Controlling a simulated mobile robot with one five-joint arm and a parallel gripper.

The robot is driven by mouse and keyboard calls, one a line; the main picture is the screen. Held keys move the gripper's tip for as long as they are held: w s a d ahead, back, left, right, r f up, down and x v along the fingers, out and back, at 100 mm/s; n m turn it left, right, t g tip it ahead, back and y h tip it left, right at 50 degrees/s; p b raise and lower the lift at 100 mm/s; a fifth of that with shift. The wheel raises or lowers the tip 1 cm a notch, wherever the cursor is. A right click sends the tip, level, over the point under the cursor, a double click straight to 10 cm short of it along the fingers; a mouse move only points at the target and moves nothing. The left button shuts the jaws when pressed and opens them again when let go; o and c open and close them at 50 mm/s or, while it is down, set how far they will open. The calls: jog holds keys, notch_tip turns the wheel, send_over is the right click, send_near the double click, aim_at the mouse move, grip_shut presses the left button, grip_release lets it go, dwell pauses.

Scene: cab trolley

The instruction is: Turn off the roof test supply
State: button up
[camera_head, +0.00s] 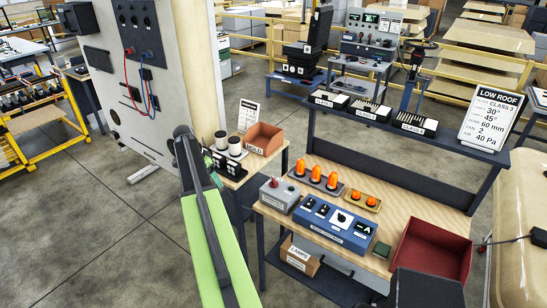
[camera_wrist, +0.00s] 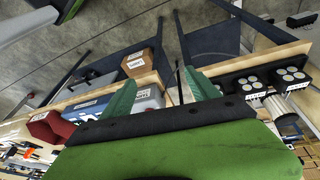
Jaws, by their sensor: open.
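The roof test supply, as far as I can tell, is the blue box (camera_head: 335,221) on the trolley's wooden top in the head view. It has a row of black switches, a white round dial and a front label too small to read. A grey box with a red button (camera_head: 280,194) stands just left of it. In the wrist view the blue box (camera_wrist: 88,106) shows at the left, partly behind a finger. My gripper (camera_wrist: 161,82) is open, its two green fingers apart with nothing between them. In the head view my arm reaches up left of the trolley, away from the blue box.
Orange lamps (camera_head: 315,174) stand behind the blue box. A red bin (camera_head: 434,246) is at its right. A small side table with black cup holders (camera_head: 226,164) and a brown bin (camera_head: 263,138) stands at the left. A tall cream panel (camera_head: 180,75) rises behind my arm.

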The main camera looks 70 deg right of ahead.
aim_at(274, 179)
jog(key=s+d+r+m+g+p, duration=0.1)
jog(key=s+d+r+m+p, duration=0.45)
jog(key=s+d, duration=0.95)
jog(key=shift+m, duration=0.45)
jog(key=b+x, duration=0.5)
jog(key=b, duration=0.1)
jog(key=b+x, duration=1.1)
jog(key=b, duration=0.1)
jog(key=shift+w+d+f+b, duration=0.15)
jog(key=shift+d+f+b, duration=0.05)
jog(key=shift+d+b, duration=0.15)
jog(key=shift+r, duration=0.15)
jog(key=shift+c, duration=0.2)
